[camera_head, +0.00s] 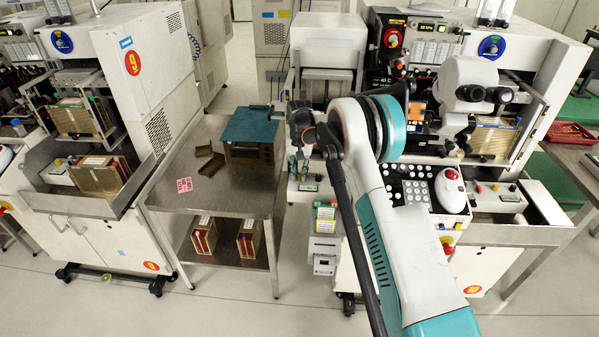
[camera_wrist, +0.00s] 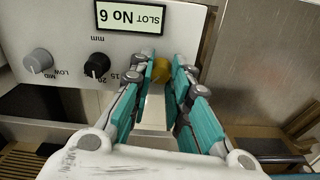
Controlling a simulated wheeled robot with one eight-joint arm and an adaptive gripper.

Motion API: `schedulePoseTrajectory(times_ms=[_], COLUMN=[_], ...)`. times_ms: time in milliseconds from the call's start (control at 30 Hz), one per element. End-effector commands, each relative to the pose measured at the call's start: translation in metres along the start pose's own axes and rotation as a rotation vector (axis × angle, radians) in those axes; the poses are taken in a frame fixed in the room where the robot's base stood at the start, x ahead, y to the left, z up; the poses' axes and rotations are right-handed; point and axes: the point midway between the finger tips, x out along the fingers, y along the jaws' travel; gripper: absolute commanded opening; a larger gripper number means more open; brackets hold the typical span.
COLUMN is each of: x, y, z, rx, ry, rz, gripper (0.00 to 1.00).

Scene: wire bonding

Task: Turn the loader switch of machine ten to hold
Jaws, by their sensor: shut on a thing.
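Machine ten (camera_head: 472,290) stands at the right in the head view, marked with a round 10 sticker. My gripper (camera_head: 300,168) is at the panel (camera_head: 309,198) on its left side. In the wrist view, my gripper (camera_wrist: 164,80) is shut on a yellow knob (camera_wrist: 161,67) low on a white panel (camera_wrist: 185,20), with a teal finger on either side. The fingers hide part of the knob and any label by it, so its setting cannot be read.
In the wrist view, a black knob (camera_wrist: 97,66) and a grey knob (camera_wrist: 38,61) sit beside the fingers, under a "SLOT No 6" display (camera_wrist: 129,16) shown upside down. A steel table (camera_head: 225,190) with a blue-topped box (camera_head: 250,127) stands left of my gripper.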

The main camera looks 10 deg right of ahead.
Motion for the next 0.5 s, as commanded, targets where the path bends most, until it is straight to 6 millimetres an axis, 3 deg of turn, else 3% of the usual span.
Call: schedulePoseTrajectory(times_ms=[200,233,300,500], x=[-0.0015,-0.0015,-0.0014,-0.0008], y=[-0.0007,-0.0007,-0.0006,-0.0003], z=[-0.002,-0.0021,-0.0019,-0.001], rx=[-0.001,-0.001,-0.001,-0.001], ry=[0.006,0.006,0.005,0.003], rz=[-0.003,-0.003,-0.002,-0.001], gripper=[0.0,0.24,0.39,0.39])
